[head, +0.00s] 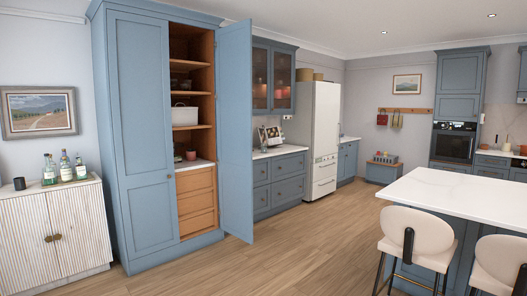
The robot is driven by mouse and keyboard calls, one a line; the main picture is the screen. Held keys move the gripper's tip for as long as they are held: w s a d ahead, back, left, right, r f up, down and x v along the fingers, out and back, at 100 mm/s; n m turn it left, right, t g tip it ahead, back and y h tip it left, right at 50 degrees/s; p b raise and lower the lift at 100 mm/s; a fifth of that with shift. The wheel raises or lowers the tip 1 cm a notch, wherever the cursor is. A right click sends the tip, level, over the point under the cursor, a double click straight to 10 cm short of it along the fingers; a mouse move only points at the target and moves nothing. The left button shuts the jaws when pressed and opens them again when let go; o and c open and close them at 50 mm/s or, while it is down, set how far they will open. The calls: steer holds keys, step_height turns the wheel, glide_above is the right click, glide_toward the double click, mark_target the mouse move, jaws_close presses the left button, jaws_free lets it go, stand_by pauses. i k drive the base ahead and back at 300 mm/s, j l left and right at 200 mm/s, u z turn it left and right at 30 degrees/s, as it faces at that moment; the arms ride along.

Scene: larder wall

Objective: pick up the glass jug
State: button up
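I cannot make out a glass jug anywhere in the head view. Several glass bottles with labels (65,167) stand on the sideboard at the left, but none is clearly a jug. The tall blue larder cupboard (140,140) has its right door (236,130) swung open and its left door shut. Inside, a white container (185,115) sits on a middle shelf and a small reddish pot (191,155) on the white ledge. Items on the upper shelves are dim and too small to tell. The shut left door hides part of the inside. My gripper is not in view.
The fluted sideboard (55,235) also bears a dark cup (19,183). A white-topped island (460,195) with cream stools (417,238) stands at the right. A pale fridge (322,135) and blue drawers (279,180) line the back. The wooden floor (290,245) between is clear.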

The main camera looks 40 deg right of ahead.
mark_target(264, 146)
steer(key=i+l+z, duration=0.65)
steer(key=z, duration=0.2)
steer(key=i+l+z, duration=0.25)
steer(key=i+z, duration=0.45)
steer(key=i, duration=1.65)
steer(key=i+l+u, duration=0.2)
steer(key=i+u, duration=0.25)
steer(key=i, duration=0.35)
steer(key=i+l+u, duration=0.45)
steer(key=i, duration=0.35)
steer(key=i+l+u, duration=0.45)
steer(key=i+l, duration=0.2)
steer(key=l, duration=0.15)
steer(key=i+l+u, duration=0.45)
steer(key=l, duration=0.5)
steer(key=i+l+z, duration=0.1)
steer(key=i+l, duration=0.2)
steer(key=l, duration=0.2)
